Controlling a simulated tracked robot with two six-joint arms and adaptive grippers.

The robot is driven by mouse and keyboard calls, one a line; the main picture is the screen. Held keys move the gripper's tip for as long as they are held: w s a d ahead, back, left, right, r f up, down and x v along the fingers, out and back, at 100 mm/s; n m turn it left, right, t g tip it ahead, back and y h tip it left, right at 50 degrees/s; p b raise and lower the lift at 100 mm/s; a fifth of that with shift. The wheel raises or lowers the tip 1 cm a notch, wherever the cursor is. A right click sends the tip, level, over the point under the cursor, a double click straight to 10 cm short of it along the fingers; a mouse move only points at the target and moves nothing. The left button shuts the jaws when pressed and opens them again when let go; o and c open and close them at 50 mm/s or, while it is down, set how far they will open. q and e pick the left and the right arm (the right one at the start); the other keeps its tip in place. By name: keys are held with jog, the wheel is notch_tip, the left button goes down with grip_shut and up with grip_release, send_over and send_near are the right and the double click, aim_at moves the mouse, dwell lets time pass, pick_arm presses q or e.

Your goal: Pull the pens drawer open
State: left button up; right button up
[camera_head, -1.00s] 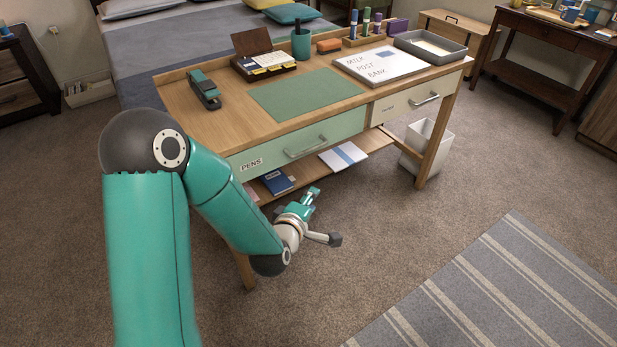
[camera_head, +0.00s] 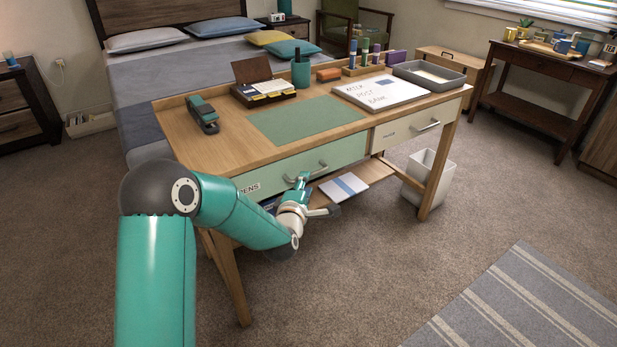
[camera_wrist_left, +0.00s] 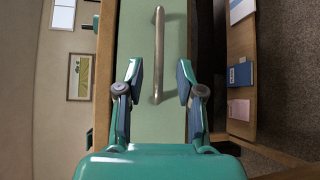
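The pens drawer (camera_head: 345,153) is the pale green front at the left of the desk. Its PENS label (camera_head: 249,188) is partly hidden by my arm. The drawer looks closed, its front flush with the desk. Its bar handle (camera_head: 318,170) is partly covered by my left gripper (camera_head: 302,183), which is at the handle's left part. In the left wrist view the handle (camera_wrist_left: 159,45) runs upright on the green drawer front (camera_wrist_left: 135,30). My left gripper (camera_wrist_left: 160,78) is open, with the handle's near end between its fingers in the picture. Contact cannot be told. My right gripper is not in view.
A second, cream drawer (camera_head: 412,127) is to the right. A lower shelf (camera_head: 372,172) holds a white and blue paper item (camera_head: 343,187). A bin (camera_head: 428,178) stands by the right leg. The carpet (camera_head: 370,270) in front of the desk is clear.

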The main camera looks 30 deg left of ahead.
pick_arm(q)
jog(key=shift+x, duration=2.65)
grip_shut()
jog(key=shift+d+f, duration=0.1)
